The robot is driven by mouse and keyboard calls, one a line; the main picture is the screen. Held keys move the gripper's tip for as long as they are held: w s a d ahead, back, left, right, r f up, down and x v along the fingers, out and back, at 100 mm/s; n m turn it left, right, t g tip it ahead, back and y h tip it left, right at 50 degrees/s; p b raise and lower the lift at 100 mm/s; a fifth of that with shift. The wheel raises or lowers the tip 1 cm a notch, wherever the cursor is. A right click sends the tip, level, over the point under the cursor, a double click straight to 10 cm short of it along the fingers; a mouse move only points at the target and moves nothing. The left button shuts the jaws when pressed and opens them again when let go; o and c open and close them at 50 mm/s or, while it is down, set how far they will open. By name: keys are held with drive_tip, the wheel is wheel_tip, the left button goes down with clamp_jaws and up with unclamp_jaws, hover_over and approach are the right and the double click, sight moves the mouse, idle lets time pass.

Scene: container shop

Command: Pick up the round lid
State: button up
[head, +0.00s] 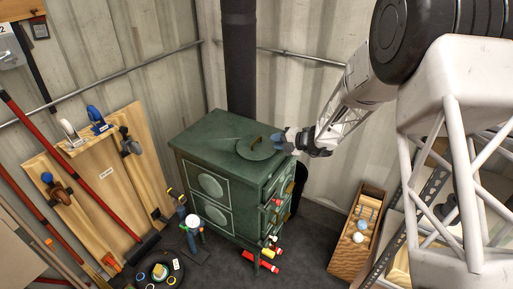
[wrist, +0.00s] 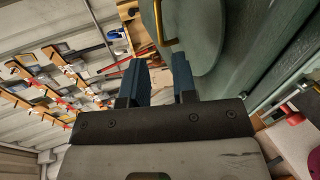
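The round lid (head: 257,148) is dark green with a small upright brass handle (head: 256,142). It lies flat on top of the green stove (head: 212,132), towards its right side. My gripper (head: 285,140) is just right of the lid, close to the stove's top. In the wrist view, my gripper (wrist: 160,68) has two blue fingers apart with nothing between them. The lid (wrist: 205,40) fills the upper middle there, and its brass handle (wrist: 162,28) shows beyond the fingertips. I cannot tell whether a finger touches the lid.
A black stovepipe (head: 239,60) rises behind the lid. A wooden crate (head: 352,240) with balls stands on the floor to the right. Wooden tool boards (head: 100,175) lean at the left wall.

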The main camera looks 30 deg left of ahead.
sight(257, 140)
drive_tip(key=shift+w+a+f, duration=0.1)
drive_tip(key=shift+a+f, duration=0.1)
drive_tip(key=shift+a, duration=0.05)
drive_tip(key=shift+x, duration=1.25)
drive_tip(key=shift+x, duration=2.6)
drive_tip(key=shift+r, duration=0.1)
clamp_jaws()
